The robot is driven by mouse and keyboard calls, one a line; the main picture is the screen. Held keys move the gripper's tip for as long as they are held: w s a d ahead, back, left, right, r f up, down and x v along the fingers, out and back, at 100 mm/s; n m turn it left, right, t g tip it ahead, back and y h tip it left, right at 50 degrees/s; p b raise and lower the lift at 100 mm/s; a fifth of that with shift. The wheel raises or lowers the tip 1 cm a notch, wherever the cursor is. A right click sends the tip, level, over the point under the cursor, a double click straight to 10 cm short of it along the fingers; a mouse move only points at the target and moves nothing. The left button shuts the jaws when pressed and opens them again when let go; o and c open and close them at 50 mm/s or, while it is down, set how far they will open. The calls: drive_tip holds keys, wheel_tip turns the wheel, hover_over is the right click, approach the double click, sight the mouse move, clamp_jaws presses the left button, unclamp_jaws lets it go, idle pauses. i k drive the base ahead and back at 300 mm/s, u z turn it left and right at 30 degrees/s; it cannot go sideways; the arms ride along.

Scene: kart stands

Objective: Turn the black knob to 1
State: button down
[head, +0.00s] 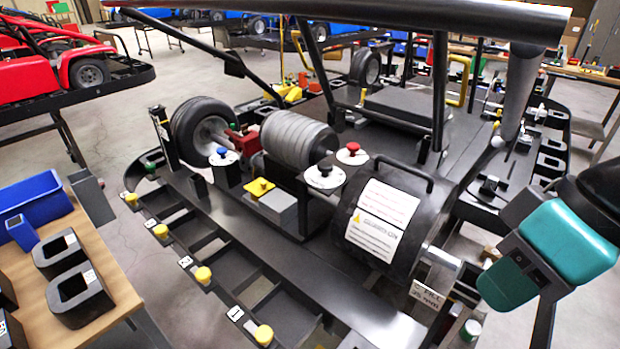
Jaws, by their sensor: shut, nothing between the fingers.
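Teal and dark parts (568,241) at the right edge look like my arm. They are to the right of the knob and well apart from it. I cannot make out my gripper's fingers in the head view. Nothing visible touches the black knob.
A dark bar (400,18) crosses above. A wooden table (118,282) is at left.

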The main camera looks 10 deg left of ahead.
sight(324, 165)
drive_tip(key=z, duration=0.05)
drive_tip(key=k, duration=1.05)
drive_tip(key=u, duration=1)
drive_tip(key=i, duration=1.4)
drive_tip(key=z, duration=0.35)
